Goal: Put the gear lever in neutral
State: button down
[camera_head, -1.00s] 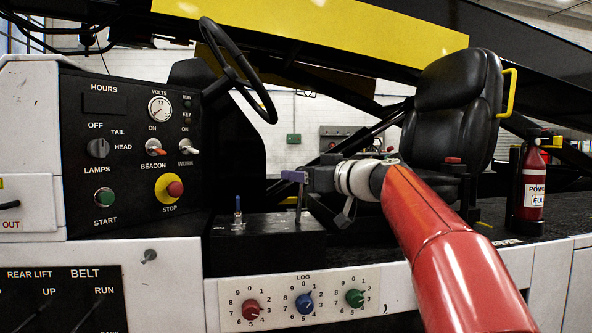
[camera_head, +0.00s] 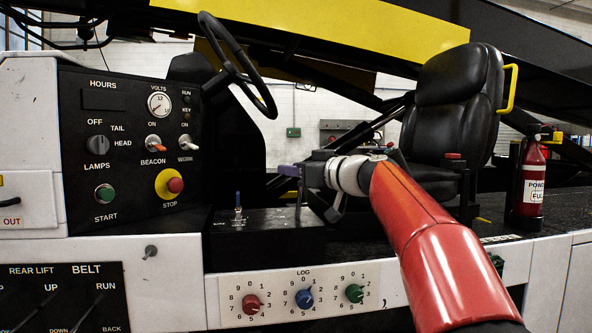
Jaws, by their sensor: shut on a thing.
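The black lever console (camera_head: 265,243) stands below the steering wheel, with a short blue-tipped lever (camera_head: 238,205) upright on its left part. My gripper (camera_head: 290,171) is over the right part of the console, with its purple fingers at the top of the gear lever (camera_head: 299,193). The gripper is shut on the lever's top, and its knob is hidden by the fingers. Only a thin stretch of the shaft shows below, close to upright. The gear markings on the console are too small to read.
The steering wheel (camera_head: 238,70) is up and left of my gripper. The black seat (camera_head: 452,105) and the fire extinguisher (camera_head: 530,185) are to the right. The switch panel (camera_head: 130,195) is at left, and several log dials (camera_head: 304,299) are below the console.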

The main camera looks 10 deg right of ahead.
jog(key=w+m+g+p, duration=0.1)
jog(key=w+p, duration=0.5)
jog(key=shift+w+r+h, duration=0.3)
jog(key=shift+w+h, duration=0.05)
jog(key=shift+h, duration=0.05)
jog(key=c, duration=1)
grip_release()
jog(key=shift+w, duration=0.1)
